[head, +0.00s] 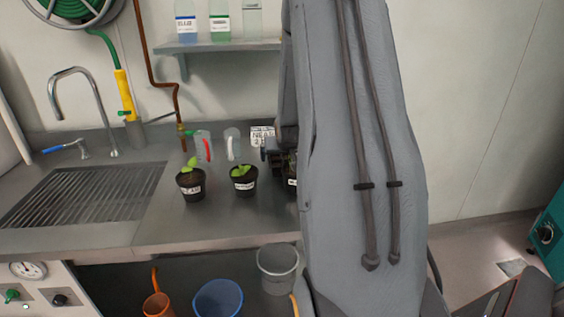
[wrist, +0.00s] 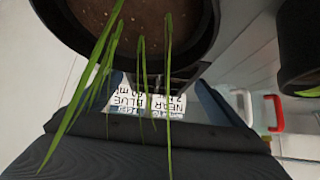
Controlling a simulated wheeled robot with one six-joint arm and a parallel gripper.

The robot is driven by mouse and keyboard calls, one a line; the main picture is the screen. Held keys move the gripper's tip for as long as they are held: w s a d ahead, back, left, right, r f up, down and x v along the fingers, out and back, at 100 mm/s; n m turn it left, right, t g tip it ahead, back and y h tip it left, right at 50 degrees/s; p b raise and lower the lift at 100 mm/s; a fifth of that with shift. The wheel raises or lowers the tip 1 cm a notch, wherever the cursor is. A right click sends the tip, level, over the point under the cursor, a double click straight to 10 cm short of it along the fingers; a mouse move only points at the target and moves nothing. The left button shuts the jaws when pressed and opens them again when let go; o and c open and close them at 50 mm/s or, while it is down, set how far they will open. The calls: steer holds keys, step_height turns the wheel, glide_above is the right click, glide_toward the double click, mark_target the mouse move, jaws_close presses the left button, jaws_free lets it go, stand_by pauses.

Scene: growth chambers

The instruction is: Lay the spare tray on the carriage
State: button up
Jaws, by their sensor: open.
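I can make out neither the spare tray nor the carriage in either view. My gripper (wrist: 145,82) is open, its two dark fingers spread in the wrist view. A dark pot of soil with thin grass-like leaves (wrist: 140,28) is close at the top of that view, by the fingertips; I cannot tell if they touch it. In the head view my gripper (head: 272,153) is small and dark at the counter's right end, mostly hidden behind my arm. The same area shows only a sliver of a pot (head: 292,182).
Two seedling pots (head: 190,187) (head: 243,186) stand on the grey counter (head: 180,232). Behind them are red-handled (head: 206,147) and white-handled jugs (head: 232,145) and a label card (head: 262,134). A sink (head: 80,195) is left. Buckets (head: 218,298) stand below; bottles sit on a shelf (head: 215,46).

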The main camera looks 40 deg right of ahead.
mark_target(282, 156)
steer(key=shift+p+x, duration=0.3)
steer(key=shift+x, duration=1.15)
steer(key=shift+c, duration=0.4)
steer(key=c, duration=1.1)
steer(key=shift+r, duration=0.1)
steer(key=shift+r, duration=0.1)
step_height(282, 156, up, 10)
steer(key=shift+f, duration=0.1)
